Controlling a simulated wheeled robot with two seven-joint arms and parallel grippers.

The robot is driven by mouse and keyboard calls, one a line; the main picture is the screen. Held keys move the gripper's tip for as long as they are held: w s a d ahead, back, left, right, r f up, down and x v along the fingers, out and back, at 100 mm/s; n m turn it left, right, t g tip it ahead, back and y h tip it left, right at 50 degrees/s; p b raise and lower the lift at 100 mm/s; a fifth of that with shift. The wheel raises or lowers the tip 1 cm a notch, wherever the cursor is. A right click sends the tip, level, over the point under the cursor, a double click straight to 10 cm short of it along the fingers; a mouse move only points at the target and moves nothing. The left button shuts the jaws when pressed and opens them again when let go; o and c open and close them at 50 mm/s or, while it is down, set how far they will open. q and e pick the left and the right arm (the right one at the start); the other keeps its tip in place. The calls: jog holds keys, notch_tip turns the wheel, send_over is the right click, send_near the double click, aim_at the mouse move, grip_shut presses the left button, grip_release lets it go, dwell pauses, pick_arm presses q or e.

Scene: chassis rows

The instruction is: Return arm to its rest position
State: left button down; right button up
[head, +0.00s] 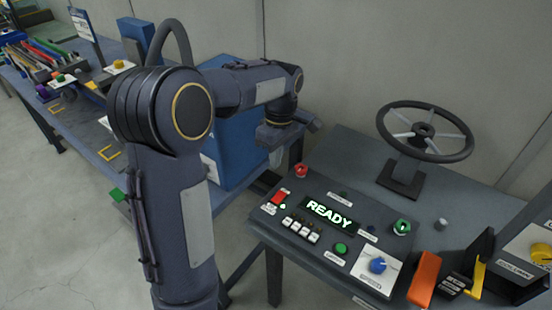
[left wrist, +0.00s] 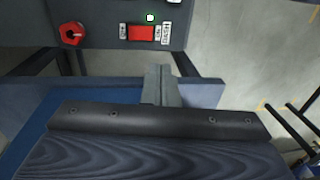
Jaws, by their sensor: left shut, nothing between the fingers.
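My left arm (head: 160,200) rises at the centre-left of the head view, bends at a high elbow and reaches right. Its left gripper (head: 275,158) hangs downward between the blue box and the left edge of the control console. In the left wrist view the fingers of the left gripper (left wrist: 160,84) are together with nothing between them. They appear apart from the console. My right gripper is in neither view.
A blue box (head: 232,150) stands close to the gripper. A cluttered bench (head: 85,125) runs left.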

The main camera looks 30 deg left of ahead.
pick_arm(q)
jog(key=s+d+m+t+h, duration=0.2)
jog(key=s+m, duration=0.5)
jog(key=s, duration=0.4)
jog(key=s+d+r+m+t+h, duration=0.1)
jog(key=s+d+m+t, duration=0.4)
jog(key=s, duration=0.6)
jog(key=d+m+h, duration=0.1)
jog(key=d+m, duration=0.1)
jog(key=m, duration=0.1)
jog(key=shift+s+d, duration=0.2)
dwell(0.6)
